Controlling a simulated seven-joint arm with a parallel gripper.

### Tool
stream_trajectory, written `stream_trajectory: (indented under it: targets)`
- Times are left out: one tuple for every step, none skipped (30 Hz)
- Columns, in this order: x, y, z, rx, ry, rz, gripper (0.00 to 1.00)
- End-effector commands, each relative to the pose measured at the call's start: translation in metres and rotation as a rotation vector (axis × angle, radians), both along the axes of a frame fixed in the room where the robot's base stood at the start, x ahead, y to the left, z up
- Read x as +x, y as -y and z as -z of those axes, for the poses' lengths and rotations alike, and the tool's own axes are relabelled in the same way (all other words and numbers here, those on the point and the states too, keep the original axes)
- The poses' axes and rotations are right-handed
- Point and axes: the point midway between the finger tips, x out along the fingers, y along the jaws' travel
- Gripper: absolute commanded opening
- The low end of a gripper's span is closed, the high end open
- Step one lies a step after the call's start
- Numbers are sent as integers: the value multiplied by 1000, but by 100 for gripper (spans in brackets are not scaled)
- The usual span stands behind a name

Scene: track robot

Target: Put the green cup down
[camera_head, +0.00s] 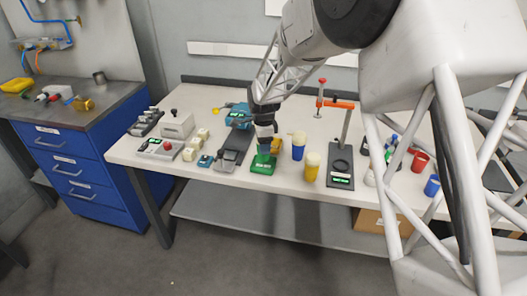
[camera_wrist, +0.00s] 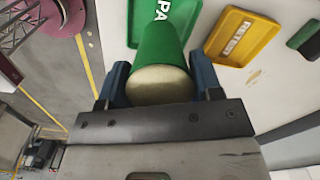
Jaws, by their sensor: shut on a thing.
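The green cup (camera_wrist: 162,55) is between my two blue fingers in the wrist view, its pale top toward the camera. My gripper (camera_wrist: 160,80) is shut on it. Beyond the cup lies a green tray with white letters "PA" (camera_wrist: 163,9), the rest of the word hidden by the cup. In the head view my gripper (camera_head: 265,140) is directly over the green tray (camera_head: 262,167) near the table's front edge. The cup is hard to make out there. I cannot tell whether its base touches the tray.
A yellow "RETEST" tray (camera_wrist: 242,37) lies beside the green one. A blue cup (camera_head: 298,152) and a yellow cup (camera_head: 311,172) stand just right of my gripper. A grey device (camera_head: 232,150) is close on the left. A stand with an orange arm (camera_head: 340,180) is farther right.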

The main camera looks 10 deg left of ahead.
Motion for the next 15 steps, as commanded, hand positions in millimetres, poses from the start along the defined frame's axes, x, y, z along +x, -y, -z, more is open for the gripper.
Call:
stream_trajectory:
  targets:
    - [0, 0, 2, 0, -1, 0, 31]
    - [0, 0, 3, 0, -1, 0, 31]
    - [0, 0, 6, -1, -2, 0, 31]
    - [0, 0, 9, -1, -2, 0, 31]
    - [0, 0, 12, -1, -3, 0, 31]
    - [-1, 0, 17, -1, -3, 0, 31]
    - [-1, 0, 20, -1, -3, 0, 31]
    - [0, 0, 23, -1, -3, 0, 31]
    - [0, 0, 27, -1, -3, 0, 31]
    - [0, 0, 30, -1, -2, 0, 31]
    - [0, 0, 32, -1, -2, 0, 31]
    - [0, 0, 34, -1, -2, 0, 31]
    - [0, 0, 34, 0, -1, 0, 31]
    - [0, 0, 35, 0, -1, 0, 31]
    - [0, 0, 35, 0, -1, 0, 31]
